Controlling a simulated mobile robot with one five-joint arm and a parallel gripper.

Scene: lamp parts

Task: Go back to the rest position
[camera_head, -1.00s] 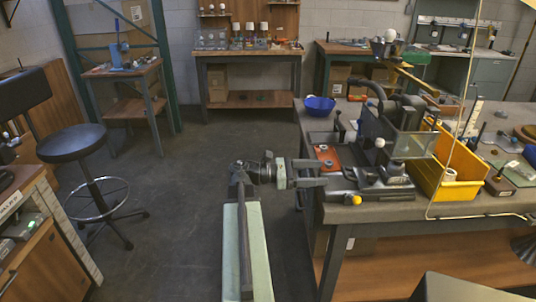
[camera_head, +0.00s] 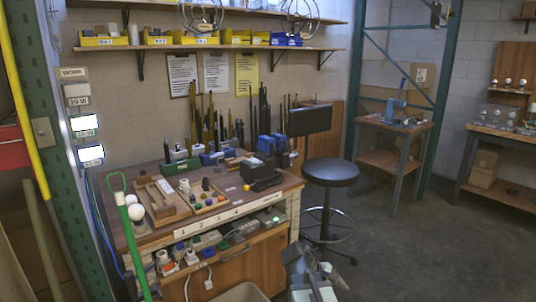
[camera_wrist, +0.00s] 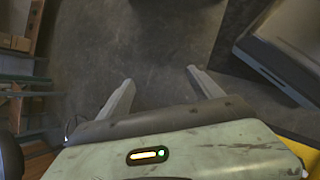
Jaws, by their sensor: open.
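My gripper (camera_wrist: 160,80) shows in the wrist view with its two fingers spread apart. Nothing is between them, and the grey floor (camera_wrist: 155,45) lies beyond. In the head view, part of my arm (camera_head: 312,284) shows at the bottom edge, right of the wooden workbench. The fingertips are not clear in that view.
The wooden workbench (camera_head: 262,207) with several parts on it stands at left. A black round stool (camera_head: 330,172) stands beside it. A small side table (camera_head: 392,126) and another bench (camera_head: 508,138) stand at the right. Open floor (camera_head: 430,255) spreads across the lower right.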

